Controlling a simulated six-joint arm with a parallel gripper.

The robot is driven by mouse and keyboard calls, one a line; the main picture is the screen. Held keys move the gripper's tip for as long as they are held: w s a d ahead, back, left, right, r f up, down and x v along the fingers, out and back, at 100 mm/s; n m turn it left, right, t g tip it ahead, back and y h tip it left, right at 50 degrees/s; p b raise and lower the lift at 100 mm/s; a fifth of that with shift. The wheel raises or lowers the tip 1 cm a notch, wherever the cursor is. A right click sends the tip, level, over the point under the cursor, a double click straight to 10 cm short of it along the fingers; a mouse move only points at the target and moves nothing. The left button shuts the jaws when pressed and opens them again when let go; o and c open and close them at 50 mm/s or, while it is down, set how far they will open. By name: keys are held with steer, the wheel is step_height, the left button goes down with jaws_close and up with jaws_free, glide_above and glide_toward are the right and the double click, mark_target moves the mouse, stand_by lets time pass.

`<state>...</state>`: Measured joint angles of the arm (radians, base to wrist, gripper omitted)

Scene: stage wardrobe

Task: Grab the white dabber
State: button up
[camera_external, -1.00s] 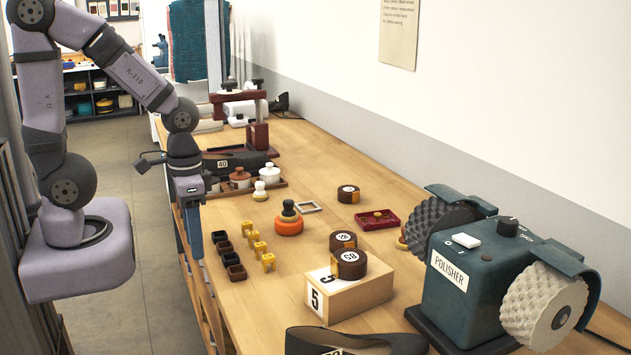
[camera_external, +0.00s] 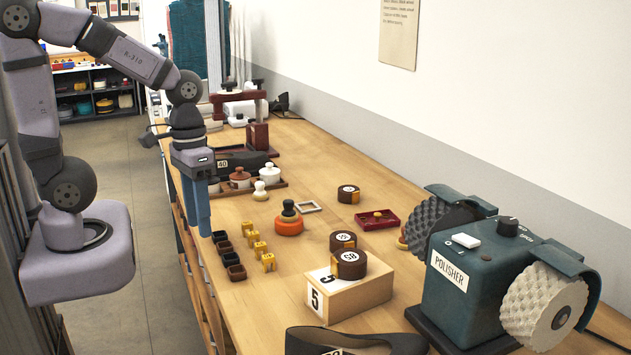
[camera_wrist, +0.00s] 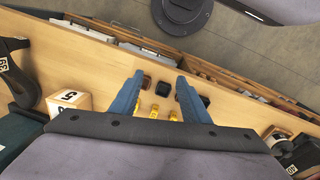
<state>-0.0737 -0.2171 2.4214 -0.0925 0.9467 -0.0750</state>
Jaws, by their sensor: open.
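The white dabber (camera_external: 260,192), a pale rounded knob on a cream base, stands upright on the wooden bench in the external view, just in front of a dark tray of pots. My gripper (camera_external: 201,230) is open and empty. It points down near the bench's left edge, to the left of the dabber and apart from it. In the wrist view, my gripper (camera_wrist: 160,80) has its two blue fingers spread, with small dark cups and yellow pieces seen between and beyond them. I cannot make out the dabber in the wrist view.
A black dabber (camera_external: 289,208) sits on an orange tin right of the white one. The tray (camera_external: 280,183) holds lidded pots. Small dark cups (camera_external: 228,257) and yellow pieces (camera_external: 261,249) stand in front. A numbered block (camera_external: 350,300) and polisher (camera_external: 480,280) are nearer right.

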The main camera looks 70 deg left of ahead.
steer(key=w+a+f+n+t+h+b, duration=0.1)
steer(key=w+a+n+t+h+b, duration=0.15)
steer(key=w+a+n, duration=0.5)
steer(key=w+a+f+n+t+h+b, duration=0.1)
steer(key=w+a+n+t+h+b, duration=0.25)
steer(key=w+n, duration=0.65)
steer(key=w+a+r+n+t+y+b, duration=0.1)
steer(key=a+n+t+y+b, duration=0.15)
steer(key=a+n, duration=0.7)
steer(key=w+a+n+t+y+b, duration=0.15)
steer(key=a+n+t, duration=0.3)
steer(key=a, duration=0.95)
steer(key=p, duration=0.1)
glide_toward(272, 197)
steer(key=w+r, duration=0.2)
steer(key=shift+w+d+r, duration=0.3)
steer(key=shift+d+r, duration=0.1)
steer(key=shift+f, duration=0.45)
steer(key=shift+p+x, duration=0.95)
steer(key=shift+x, duration=2.7)
steer(key=shift+s+f, duration=0.1)
steer(key=shift+f, duration=0.05)
jaws_close()
